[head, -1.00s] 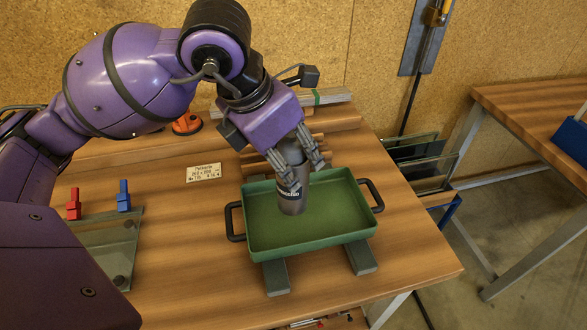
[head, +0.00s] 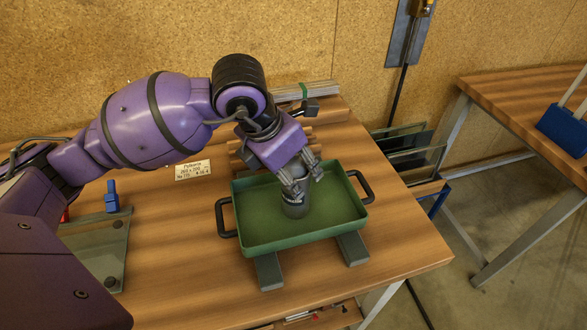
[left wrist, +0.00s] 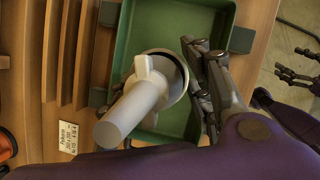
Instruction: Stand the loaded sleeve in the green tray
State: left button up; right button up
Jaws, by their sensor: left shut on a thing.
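The grey sleeve (head: 296,206) is upright or nearly so inside the green tray (head: 300,242). I cannot tell for sure whether its base touches the tray floor. My left gripper (head: 300,180) is shut on the sleeve's upper part, from above. In the left wrist view, the sleeve's round rim (left wrist: 184,82) shows between the fingers, with a pale cylindrical piece (left wrist: 132,112) sticking out of it over the green tray (left wrist: 205,12). My right gripper (left wrist: 290,64) shows small at that view's right edge, its fingers apart and empty. It is outside the head view.
The tray has black side handles and rests on two dark bars (head: 352,249). Wooden strips (head: 240,160) lie behind it, beside a label card (head: 180,172). A glass sheet (head: 95,245) with a blue clamp (head: 112,197) is at left. The table's right front is clear.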

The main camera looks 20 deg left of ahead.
pick_arm(q)
jog(key=shift+f, duration=0.15)
jog(key=o, duration=1.6)
jog(key=shift+r, duration=0.2)
jog(key=v, duration=1.2)
jog(key=shift+f, duration=0.1)
